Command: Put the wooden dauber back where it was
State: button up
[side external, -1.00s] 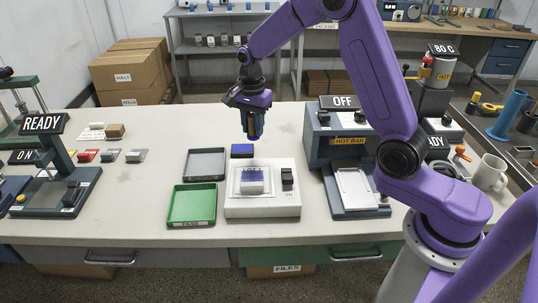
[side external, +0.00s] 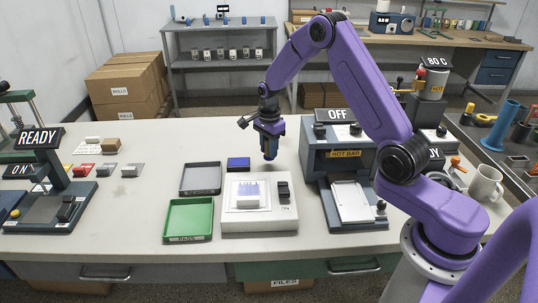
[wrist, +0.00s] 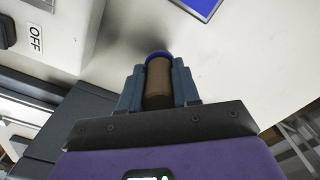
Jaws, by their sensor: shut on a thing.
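My gripper (side external: 269,150) is shut on the wooden dauber, a brown cylinder with a blue end. The dauber (wrist: 158,82) shows between the two fingers in the wrist view, its blue end pointing away from the gripper. In the side view the fingers mostly hide it. It hangs upright above the bare table behind the white scale-like device (side external: 261,212), right of the blue pad (side external: 238,163). The blue pad also shows at the top of the wrist view (wrist: 198,5). I cannot tell whether the dauber touches the table.
The hot bar machine (side external: 345,165) stands close on the right, with its sign reading OFF. A grey tray (side external: 200,178) and a green tray (side external: 188,220) lie to the left. The table behind is clear.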

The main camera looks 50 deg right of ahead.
jog(key=shift+f, duration=1.35)
jog(key=shift+f, duration=0.2)
jog(key=o, duration=1.1)
jog(key=shift+c, duration=0.2)
jog(key=shift+r, duration=0.15)
